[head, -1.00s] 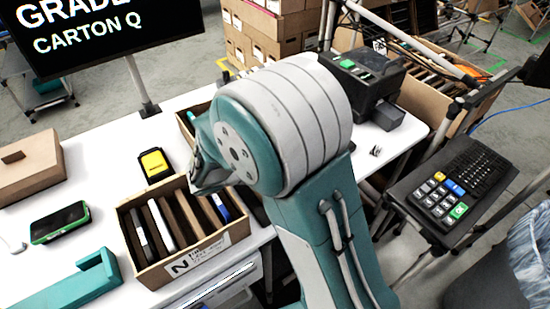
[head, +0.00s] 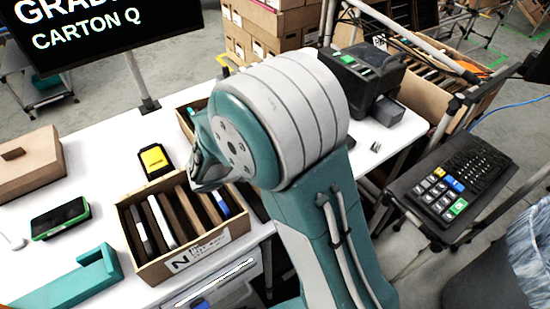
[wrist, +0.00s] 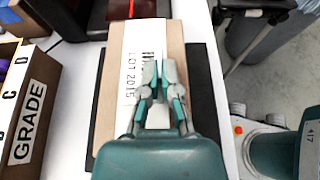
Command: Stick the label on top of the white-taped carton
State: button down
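In the wrist view a brown carton (wrist: 110,95) lies below my gripper (wrist: 160,72), with a broad white strip (wrist: 130,50) along its top. The strip carries dark print reading "LOT 2015" and a barcode-like patch. I cannot tell whether this strip is tape, a label or both. My gripper's fingers converge over the strip and cover part of it. Their tips are close together; I cannot tell whether a thin label is between them or whether they touch the carton. In the head view my arm hides most of the gripper (head: 205,170) and this carton.
A divided open box (head: 150,270) marked N stands on the white table, beside a yellow-black device (head: 154,160). A teal dispenser-like object (head: 75,283) and green-edged device (head: 60,217) lie left. In the wrist view, a box marked GRADE (wrist: 28,115) stands left of the carton.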

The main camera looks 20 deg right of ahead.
jog(key=c, duration=0.7)
grip_release()
jog(key=v, duration=1.2)
notch_tip(320, 180, up, 6)
dwell(0.5)
